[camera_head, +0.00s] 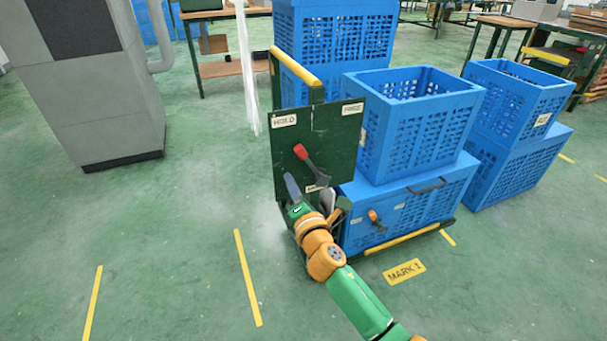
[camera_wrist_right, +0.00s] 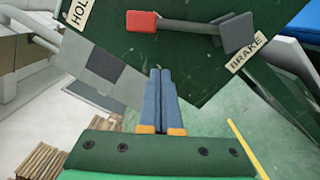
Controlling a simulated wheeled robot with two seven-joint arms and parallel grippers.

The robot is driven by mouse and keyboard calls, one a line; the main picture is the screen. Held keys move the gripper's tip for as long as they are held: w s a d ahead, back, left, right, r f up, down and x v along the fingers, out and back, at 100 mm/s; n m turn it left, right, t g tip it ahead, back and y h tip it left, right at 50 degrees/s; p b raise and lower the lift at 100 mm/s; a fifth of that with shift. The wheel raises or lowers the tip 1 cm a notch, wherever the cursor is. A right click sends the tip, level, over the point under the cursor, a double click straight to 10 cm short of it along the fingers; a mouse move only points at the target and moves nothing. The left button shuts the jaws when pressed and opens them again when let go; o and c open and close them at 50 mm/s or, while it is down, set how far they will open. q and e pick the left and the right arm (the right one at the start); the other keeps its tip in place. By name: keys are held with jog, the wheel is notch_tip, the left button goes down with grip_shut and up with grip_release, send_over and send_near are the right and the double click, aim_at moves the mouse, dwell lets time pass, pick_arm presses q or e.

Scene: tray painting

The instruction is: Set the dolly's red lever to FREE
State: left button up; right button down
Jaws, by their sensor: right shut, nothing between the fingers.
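The lever has a red knob (camera_head: 300,151) on a dark arm, mounted on the dolly's dark green panel (camera_head: 340,135). It leans up and left from its pivot, toward the HOLD label (camera_head: 284,121). The FREE label (camera_head: 352,109) is at the panel's upper right. My right gripper (camera_head: 290,178) is shut and empty, just below and left of the knob, apart from it. In the right wrist view, the shut fingers (camera_wrist_right: 161,72) point at the panel, with the red knob (camera_wrist_right: 142,22) beyond them and the BRAKE label (camera_wrist_right: 247,55) near the pivot. My left gripper is out of view.
Blue crates (camera_head: 412,135) stand on the dolly right behind the panel. A yellow-topped handle (camera_head: 297,68) rises above the panel. A grey cabinet (camera_head: 90,110) stands at the left. The green floor between cabinet and dolly is clear, with yellow tape lines (camera_head: 247,275).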

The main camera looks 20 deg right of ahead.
aim_at(310, 163)
pick_arm(q)
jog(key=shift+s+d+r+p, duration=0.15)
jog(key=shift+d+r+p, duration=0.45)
jog(key=shift+p, duration=0.25)
pick_arm(e)
jog(key=d+r, duration=0.1)
jog(key=w+d+r, duration=0.1)
jog(key=d, duration=0.1)
jog(key=shift+w+d, duration=0.1)
jog(key=shift+d, duration=0.1)
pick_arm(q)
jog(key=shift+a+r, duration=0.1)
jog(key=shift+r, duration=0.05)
pick_arm(e)
jog(key=shift+r, duration=0.1)
